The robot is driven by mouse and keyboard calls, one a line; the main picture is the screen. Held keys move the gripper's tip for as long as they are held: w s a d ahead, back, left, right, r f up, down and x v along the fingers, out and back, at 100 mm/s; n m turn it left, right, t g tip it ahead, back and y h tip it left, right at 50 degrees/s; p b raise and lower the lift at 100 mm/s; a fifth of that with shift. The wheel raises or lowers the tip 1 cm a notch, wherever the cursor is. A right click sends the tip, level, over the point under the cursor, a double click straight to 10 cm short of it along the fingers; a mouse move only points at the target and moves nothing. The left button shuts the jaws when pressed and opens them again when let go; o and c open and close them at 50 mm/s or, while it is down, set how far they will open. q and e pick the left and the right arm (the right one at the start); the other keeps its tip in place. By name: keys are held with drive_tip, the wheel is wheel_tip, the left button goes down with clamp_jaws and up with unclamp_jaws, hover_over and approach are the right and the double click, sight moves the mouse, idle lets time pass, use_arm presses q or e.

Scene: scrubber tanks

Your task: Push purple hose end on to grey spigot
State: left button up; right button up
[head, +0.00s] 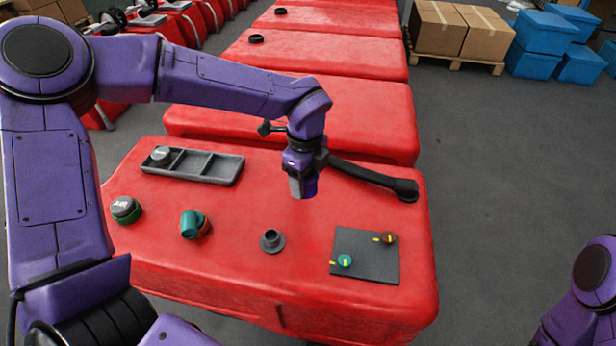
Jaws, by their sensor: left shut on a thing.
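My left gripper (302,184) is above the red tank top, pointing down. It is shut on the purple hose end (311,187), which shows partly beside and below the fingers. A black hose (362,174) runs right from the gripper to a round black fitting near the tank's right edge. The grey spigot (271,240) stands upright on the tank, with a round flange at its foot. In the picture it is below and left of the hose end, and the two are apart. My right gripper is out of the picture; only part of my right arm shows at lower right.
A grey three-part tray (222,167) with a round grey piece lies at the back left. A green-and-black cap (126,209) and a teal-and-orange fitting (194,224) stand left of the spigot. A dark plate (368,267) with two small knobs lies right. More red tanks stand behind.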

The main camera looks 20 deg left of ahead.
use_arm(q)
hover_over(271, 235)
drive_tip(key=shift+f+p, duration=0.3)
drive_tip(key=shift+p, duration=0.15)
drive_tip(key=shift+d, duration=0.15)
wheel_tip(271, 235, down, 8)
drive_tip(key=b, duration=0.7)
drive_tip(key=shift+f, duration=0.25)
drive_tip(key=shift+r, duration=0.1)
drive_tip(key=shift+p, duration=0.35)
idle(0.4)
